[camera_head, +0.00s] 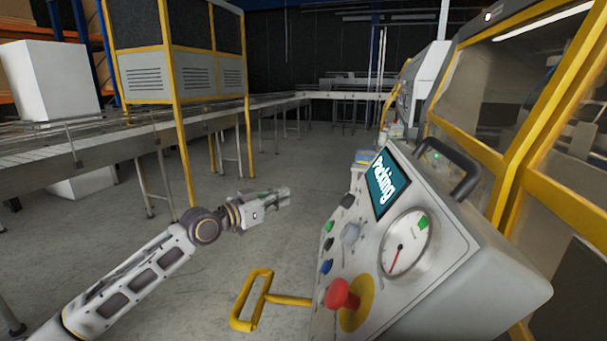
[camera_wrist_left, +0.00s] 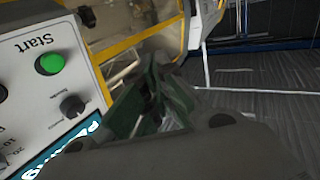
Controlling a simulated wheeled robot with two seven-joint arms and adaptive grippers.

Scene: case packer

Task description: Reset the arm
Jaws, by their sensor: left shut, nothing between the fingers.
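My left arm comes in from the lower left of the head view. Its gripper (camera_head: 281,196) is shut and empty, held in the air over the floor to the left of the control box (camera_head: 455,275). In the left wrist view the dark green fingers (camera_wrist_left: 150,118) are together with nothing between them. The control box shows there upside down, with a green button (camera_wrist_left: 50,63) marked Start and a dark knob (camera_wrist_left: 73,106). My right gripper is in neither view.
The control box carries a Packing screen (camera_head: 386,184), a dial gauge (camera_head: 405,246) and a red mushroom button (camera_head: 340,295). A yellow handle (camera_head: 246,303) stands out at its lower left. A conveyor (camera_head: 90,146) runs along the left. Open floor lies between.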

